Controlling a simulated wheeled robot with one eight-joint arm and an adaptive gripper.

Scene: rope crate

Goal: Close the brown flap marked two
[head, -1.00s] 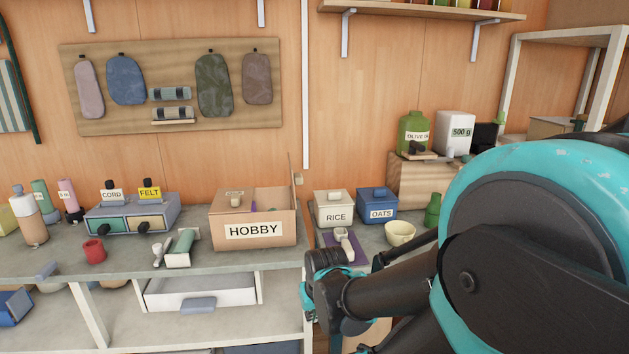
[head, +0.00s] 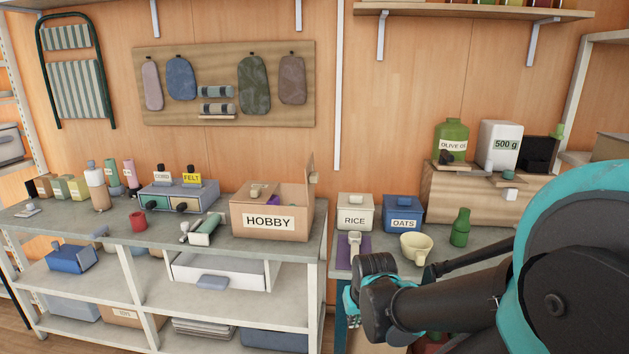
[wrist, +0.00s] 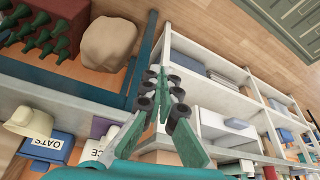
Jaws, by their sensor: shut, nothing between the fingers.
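The brown HOBBY box (head: 268,223) stands on the grey bench in the head view, near its right end. A brown flap (head: 310,160) stands upright at the box's right side, with a small tan knob on it. Another flap with a knob (head: 256,191) lies over the left part of the top. I cannot read a number on either flap. My gripper (wrist: 166,92) is shut and empty in the wrist view, with its teal fingers together. In the head view my arm's end is right of and below the box, apart from it; its fingertips are hidden there.
The RICE box (head: 356,212), the blue OATS box (head: 403,214), a cream cup (head: 416,247) and a green bottle (head: 460,227) stand right of the HOBBY box. An open white drawer (head: 218,275) juts out below.

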